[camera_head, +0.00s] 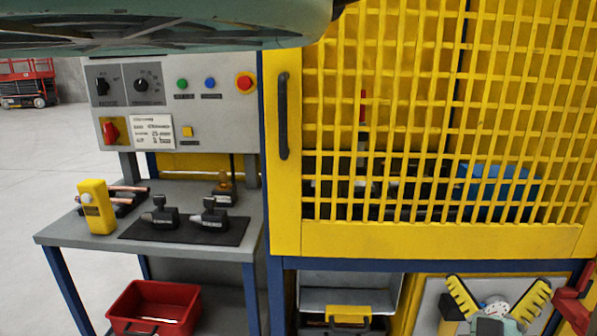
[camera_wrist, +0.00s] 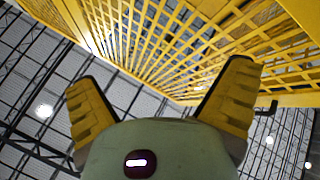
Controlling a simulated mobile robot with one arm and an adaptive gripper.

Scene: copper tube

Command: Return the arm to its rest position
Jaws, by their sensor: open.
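My gripper (camera_head: 499,283) is at the lower right of the head view, below the yellow mesh guard. Its two yellow ribbed fingers are spread wide apart and point upward. In the wrist view the gripper (camera_wrist: 160,78) also shows open, with nothing between the fingers. The wrist view looks up past them at the yellow mesh and the ceiling. Most of my arm is out of sight in the head view.
The yellow mesh door (camera_head: 400,235) with a black handle (camera_head: 283,115) fills the right side. A grey bench (camera_head: 75,232) at left holds copper tubes (camera_head: 128,189), a yellow device (camera_head: 97,207) and black tools (camera_head: 160,216). A red bin (camera_head: 155,305) stands below. A red object (camera_head: 575,300) is close right of my gripper.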

